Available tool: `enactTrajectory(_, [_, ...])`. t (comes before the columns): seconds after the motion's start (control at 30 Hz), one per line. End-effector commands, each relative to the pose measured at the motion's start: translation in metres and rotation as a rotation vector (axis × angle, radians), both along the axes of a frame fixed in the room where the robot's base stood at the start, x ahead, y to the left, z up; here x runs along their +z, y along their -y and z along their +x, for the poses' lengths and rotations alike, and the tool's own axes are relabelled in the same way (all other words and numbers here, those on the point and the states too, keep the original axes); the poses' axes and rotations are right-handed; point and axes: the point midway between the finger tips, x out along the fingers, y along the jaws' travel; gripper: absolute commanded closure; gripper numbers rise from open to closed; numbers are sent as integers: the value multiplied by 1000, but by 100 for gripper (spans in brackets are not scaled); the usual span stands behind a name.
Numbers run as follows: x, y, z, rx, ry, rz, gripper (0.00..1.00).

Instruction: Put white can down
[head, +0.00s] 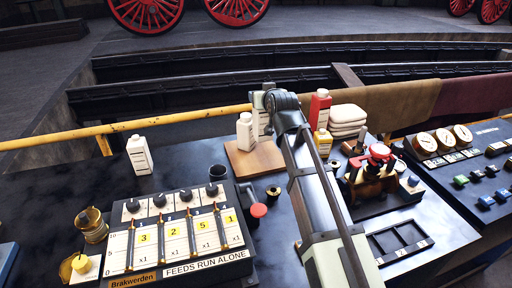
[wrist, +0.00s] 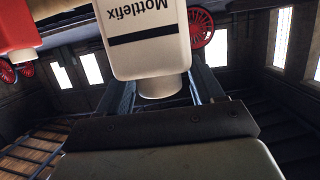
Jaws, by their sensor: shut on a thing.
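My gripper (head: 264,100) is shut on a white can (head: 262,124), upright at the back edge of the wooden board (head: 265,161). The arm partly hides this can in the head view. In the wrist view the held can (wrist: 148,50) appears upside down, with a black stripe and the label "Mottlefix". I cannot tell whether its base touches the board. A second white can (head: 246,132) stands on the board just left of it. A third white can (head: 139,155) stands apart on the dark bench at the left.
A red can (head: 320,109), a yellow can (head: 322,143) and folded white cloths (head: 347,119) stand right of my gripper. A yellow rail (head: 180,121) runs behind.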

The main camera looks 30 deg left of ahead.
Motion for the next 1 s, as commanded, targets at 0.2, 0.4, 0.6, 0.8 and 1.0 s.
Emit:
enactTrajectory(0.2, [-22,0,-1,0,0,0,100])
enactTrajectory(0.4, [-52,0,-1,0,-1,-1,100])
enactTrajectory(0.6, [-64,0,0,0,1,1,100])
enactTrajectory(0.8, [-82,0,0,0,1,1,100])
enactTrajectory(1.0, [-99,0,0,0,2,1,100])
